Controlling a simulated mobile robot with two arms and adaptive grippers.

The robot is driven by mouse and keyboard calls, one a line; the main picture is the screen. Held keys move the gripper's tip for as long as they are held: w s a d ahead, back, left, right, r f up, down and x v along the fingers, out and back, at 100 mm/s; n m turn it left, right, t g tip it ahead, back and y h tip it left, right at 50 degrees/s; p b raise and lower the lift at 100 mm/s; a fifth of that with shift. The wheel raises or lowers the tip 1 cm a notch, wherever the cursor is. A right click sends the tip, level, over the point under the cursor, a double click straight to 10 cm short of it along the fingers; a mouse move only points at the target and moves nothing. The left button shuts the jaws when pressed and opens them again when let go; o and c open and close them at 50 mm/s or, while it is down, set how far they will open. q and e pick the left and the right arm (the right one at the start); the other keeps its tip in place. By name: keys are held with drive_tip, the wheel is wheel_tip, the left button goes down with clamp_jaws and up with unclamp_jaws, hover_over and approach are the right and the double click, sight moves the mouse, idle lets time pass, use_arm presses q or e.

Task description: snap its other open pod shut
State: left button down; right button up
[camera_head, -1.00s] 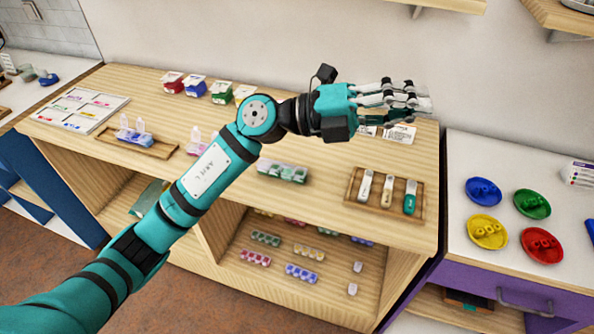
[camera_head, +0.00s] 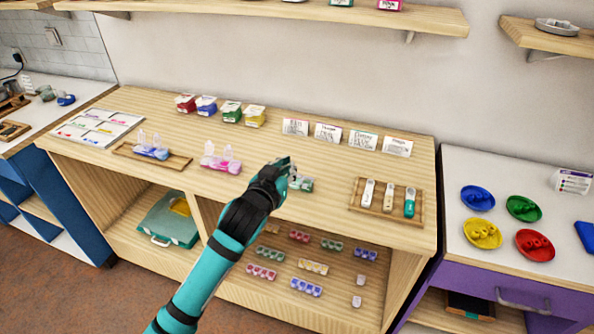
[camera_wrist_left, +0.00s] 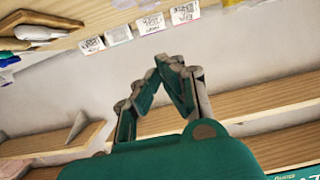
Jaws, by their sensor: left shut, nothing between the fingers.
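A blue pod box (camera_head: 151,153) with two clear lids raised sits on a wooden tray at the left of the counter. A pink pod box (camera_head: 220,163) with two raised lids stands to its right on the bare counter. A green pod box (camera_head: 305,184) is partly hidden behind my left gripper (camera_head: 287,168); its visible end looks closed. The left gripper is shut and empty, its tips close to the green box in the picture; I cannot tell if they touch. In the left wrist view its fingers (camera_wrist_left: 172,66) meet at the tips. My right gripper is not in view.
A tray (camera_head: 424,205) with three labelled tools lies to the right. Cards (camera_head: 328,132) and small coloured boxes (camera_head: 231,111) line the back. Several closed pod boxes (camera_head: 306,288) fill the shelf below. The counter between the green box and the tool tray is clear.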

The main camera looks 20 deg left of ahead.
use_arm(q)
drive_tip(key=p+x, duration=0.1)
drive_tip(key=x, duration=0.7)
drive_tip(key=shift+w, duration=0.2)
drive_tip(key=shift+s+f, duration=0.35)
drive_tip(key=shift+f, duration=0.25)
drive_tip(key=shift+s+f, duration=0.4)
drive_tip(key=shift+f, duration=0.2)
drive_tip(key=shift+s+f+p, duration=0.3)
drive_tip(key=shift+s+f, duration=0.15)
drive_tip(key=shift+s, duration=0.05)
